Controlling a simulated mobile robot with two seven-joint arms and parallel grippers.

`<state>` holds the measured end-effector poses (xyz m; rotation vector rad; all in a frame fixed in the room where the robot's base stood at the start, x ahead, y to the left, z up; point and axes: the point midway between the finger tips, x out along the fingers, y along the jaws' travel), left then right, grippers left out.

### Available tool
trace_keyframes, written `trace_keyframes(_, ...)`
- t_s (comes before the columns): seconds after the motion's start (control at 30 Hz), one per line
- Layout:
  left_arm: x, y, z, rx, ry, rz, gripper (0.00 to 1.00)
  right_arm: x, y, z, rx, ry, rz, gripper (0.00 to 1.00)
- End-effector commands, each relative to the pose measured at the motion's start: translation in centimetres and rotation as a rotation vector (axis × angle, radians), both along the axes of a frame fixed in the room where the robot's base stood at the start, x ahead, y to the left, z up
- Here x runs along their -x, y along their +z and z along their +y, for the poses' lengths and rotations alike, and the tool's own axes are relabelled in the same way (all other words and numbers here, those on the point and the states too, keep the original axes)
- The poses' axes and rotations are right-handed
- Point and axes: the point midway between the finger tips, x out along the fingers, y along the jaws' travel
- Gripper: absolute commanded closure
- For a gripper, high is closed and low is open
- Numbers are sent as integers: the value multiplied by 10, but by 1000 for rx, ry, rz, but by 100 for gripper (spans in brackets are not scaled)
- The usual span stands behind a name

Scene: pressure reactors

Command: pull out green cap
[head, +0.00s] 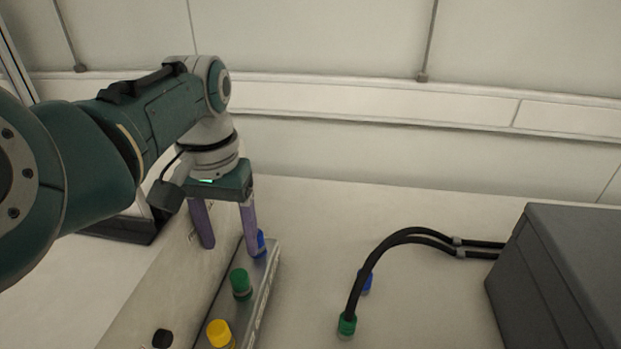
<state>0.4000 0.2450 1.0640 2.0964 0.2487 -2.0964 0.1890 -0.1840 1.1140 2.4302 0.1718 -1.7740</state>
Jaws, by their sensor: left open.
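A green cap (240,283) sits upright on the metal ledge of a panel (262,290), between a blue cap (260,240) behind it and a yellow cap (219,332) in front. My left gripper (230,246) points down with two purple fingers spread apart. It is above and behind the green cap, close to the blue cap, which one finger partly hides. Nothing shows between the fingers. A second green piece, a hose connector (347,325), ends a black hose on the table to the right. My right gripper does not show.
Two black hoses (405,237) arch from a dark grey box (560,280) at the right, with green and blue (367,282) ends. A black knob (162,338) is at the lower left. The white table between ledge and hoses is clear.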

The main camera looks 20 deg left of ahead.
Motion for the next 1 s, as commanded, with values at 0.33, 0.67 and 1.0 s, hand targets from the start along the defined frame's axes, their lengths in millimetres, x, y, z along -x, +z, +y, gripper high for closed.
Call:
trace_keyframes(0.33,0,-46,0,1,0,0,32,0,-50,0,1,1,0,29)
trace_keyframes(0.67,0,-82,0,0,0,1,32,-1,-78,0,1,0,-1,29)
trace_keyframes(1.0,0,-84,0,1,0,0,32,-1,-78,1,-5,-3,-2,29)
